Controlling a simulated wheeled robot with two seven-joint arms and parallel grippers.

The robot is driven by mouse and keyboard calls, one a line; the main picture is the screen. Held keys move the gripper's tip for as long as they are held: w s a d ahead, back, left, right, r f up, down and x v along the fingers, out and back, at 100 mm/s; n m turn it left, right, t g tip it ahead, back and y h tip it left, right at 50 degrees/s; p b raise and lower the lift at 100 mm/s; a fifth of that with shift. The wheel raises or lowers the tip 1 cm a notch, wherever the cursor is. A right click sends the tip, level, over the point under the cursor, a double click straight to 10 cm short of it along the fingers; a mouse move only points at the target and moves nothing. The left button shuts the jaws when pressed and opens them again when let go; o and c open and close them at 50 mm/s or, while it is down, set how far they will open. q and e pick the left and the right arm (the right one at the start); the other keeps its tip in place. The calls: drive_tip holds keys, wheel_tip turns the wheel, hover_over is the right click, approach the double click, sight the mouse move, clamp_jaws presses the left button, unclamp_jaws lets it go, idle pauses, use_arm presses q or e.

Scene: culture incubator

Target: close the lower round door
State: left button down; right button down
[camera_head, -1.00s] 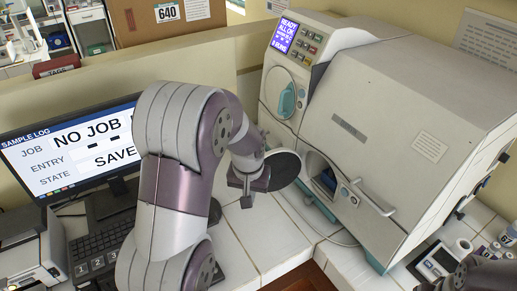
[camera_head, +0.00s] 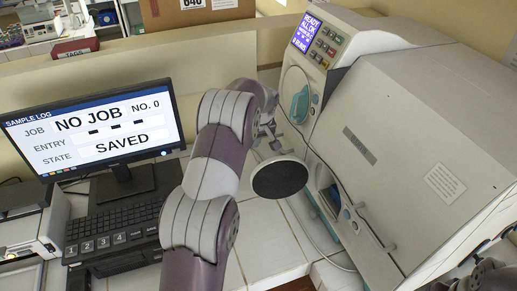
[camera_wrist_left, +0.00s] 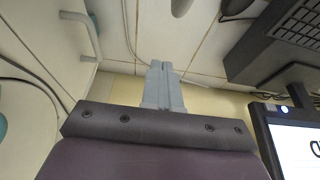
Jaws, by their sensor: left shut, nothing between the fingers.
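The lower round door (camera_head: 280,177) is a dark disc standing open, swung out to the left of the white incubator's lower opening (camera_head: 326,192). Its dark face is toward me. My left gripper (camera_head: 272,138) is just above and behind the disc, partly hidden by my own arm; I see a gap between it and the disc. In the left wrist view its two grey fingers (camera_wrist_left: 164,78) are together, with nothing between them. The disc cannot be made out in that view.
The upper round door (camera_head: 297,95) with its teal handle is shut. A white bar handle (camera_wrist_left: 82,28) is at the left in the wrist view. A monitor (camera_head: 95,130) and keyboard (camera_head: 115,230) stand left. White tiles (camera_head: 265,235) in front are clear.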

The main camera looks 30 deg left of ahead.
use_arm(q)
drive_tip(key=shift+s+d+f+p, duration=0.95)
drive_tip(key=shift+s+d+f, duration=0.25)
drive_tip(key=shift+s, duration=0.05)
drive_tip(key=shift+s+a, duration=0.1)
drive_tip(key=shift+s, duration=0.1)
